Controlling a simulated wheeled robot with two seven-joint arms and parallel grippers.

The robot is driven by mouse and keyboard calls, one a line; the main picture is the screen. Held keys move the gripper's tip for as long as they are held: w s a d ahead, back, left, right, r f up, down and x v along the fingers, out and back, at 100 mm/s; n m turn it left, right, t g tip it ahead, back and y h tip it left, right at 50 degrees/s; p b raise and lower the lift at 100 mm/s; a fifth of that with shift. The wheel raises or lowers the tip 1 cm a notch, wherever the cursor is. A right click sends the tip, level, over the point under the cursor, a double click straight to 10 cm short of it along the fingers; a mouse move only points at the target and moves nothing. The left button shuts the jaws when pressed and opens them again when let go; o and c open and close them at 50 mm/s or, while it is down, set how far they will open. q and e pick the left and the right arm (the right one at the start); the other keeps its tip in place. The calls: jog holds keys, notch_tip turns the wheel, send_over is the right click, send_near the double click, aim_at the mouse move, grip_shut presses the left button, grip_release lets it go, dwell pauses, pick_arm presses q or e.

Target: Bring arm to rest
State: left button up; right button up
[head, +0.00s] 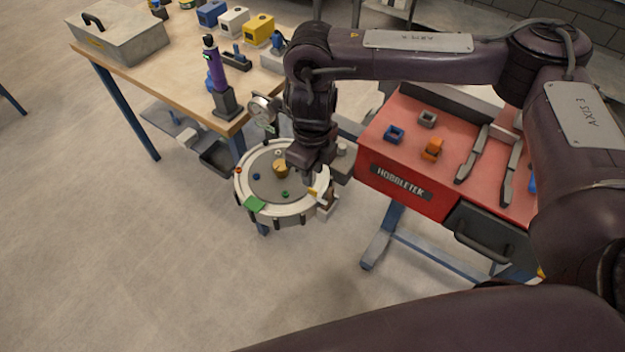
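My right arm reaches in from the right side, and its dark gripper (322,186) points down at the right rim of the round sandbed (244,190). The gripper's fingers are small and partly hidden, so I cannot tell whether they are open or shut. The sandbed has a pale rim and a grey surface. On it are a tan block (280,168), a blue piece (256,177), a green piece (285,194) and, at the front rim, a green patch (255,204). My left gripper is not in view.
A red Hobbletek bench (400,165) at the right carries small blue, grey and orange blocks and long grey tools. A wooden table (150,78) at the back left holds a grey case (118,35), a purple device (217,75) and coloured boxes. The floor at the left is clear.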

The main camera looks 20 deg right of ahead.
jog(key=shift+r, duration=0.7)
